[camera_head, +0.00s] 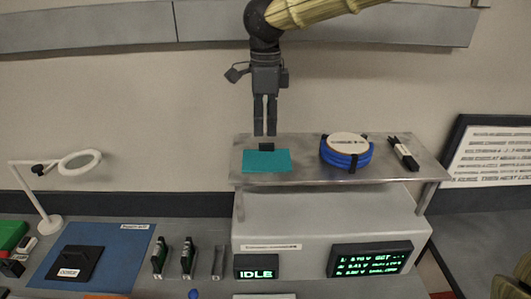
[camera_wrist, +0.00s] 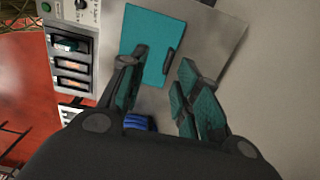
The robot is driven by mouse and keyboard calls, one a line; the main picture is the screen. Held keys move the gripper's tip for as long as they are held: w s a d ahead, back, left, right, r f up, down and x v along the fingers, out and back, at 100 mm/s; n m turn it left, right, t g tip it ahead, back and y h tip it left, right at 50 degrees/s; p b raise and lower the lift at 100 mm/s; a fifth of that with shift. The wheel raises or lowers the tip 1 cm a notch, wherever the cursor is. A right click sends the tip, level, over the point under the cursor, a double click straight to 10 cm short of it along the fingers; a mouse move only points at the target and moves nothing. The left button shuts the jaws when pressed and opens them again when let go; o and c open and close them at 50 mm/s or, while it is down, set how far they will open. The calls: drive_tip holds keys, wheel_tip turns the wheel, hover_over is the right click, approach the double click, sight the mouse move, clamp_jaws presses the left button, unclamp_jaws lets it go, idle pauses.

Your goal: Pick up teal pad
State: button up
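The teal pad (camera_head: 266,162) lies flat on the left end of a raised metal shelf, with a small dark upright grip (camera_head: 266,147) at its back edge. My gripper (camera_head: 265,134) points down just above and behind the pad, with its fingers a small gap apart. In the wrist view the pad (camera_wrist: 143,42) lies beyond the fingers, and its dark grip (camera_wrist: 170,62) shows at the pad's right edge. My gripper (camera_wrist: 162,60) is open there, its fingers apart with nothing between the tips. I cannot tell the exact height of the tips over the grip.
On the shelf (camera_head: 300,178), a blue coil (camera_head: 346,155) and dark strips (camera_head: 404,153) stand right of the pad. Below are an IDLE display (camera_head: 256,267) and a green-text display (camera_head: 370,259). A ring lamp (camera_head: 79,162) and blue mat (camera_head: 125,250) are at left. A wall rises behind.

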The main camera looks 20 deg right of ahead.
sight(263, 144)
drive_tip(key=shift+s, duration=0.45)
drive_tip(key=w+f+p, duration=0.2)
drive_tip(key=w+f, duration=0.2)
drive_tip(key=shift+f, duration=0.1)
drive_tip(key=s+f, duration=0.1)
drive_tip(key=s+p, duration=0.1)
drive_tip(key=shift+s+f, duration=0.3)
drive_tip(key=shift+f, duration=0.1)
drive_tip(key=shift+w+f, duration=0.55)
drive_tip(key=shift+w, duration=0.3)
drive_tip(key=shift+c, duration=0.2)
drive_tip(key=shift+s+a+r, duration=0.1)
drive_tip(key=shift+s+r, duration=0.2)
drive_tip(key=shift+s, duration=0.1)
clamp_jaws()
drive_tip(key=shift+w+f, duration=0.1)
drive_tip(key=shift+w, duration=0.05)
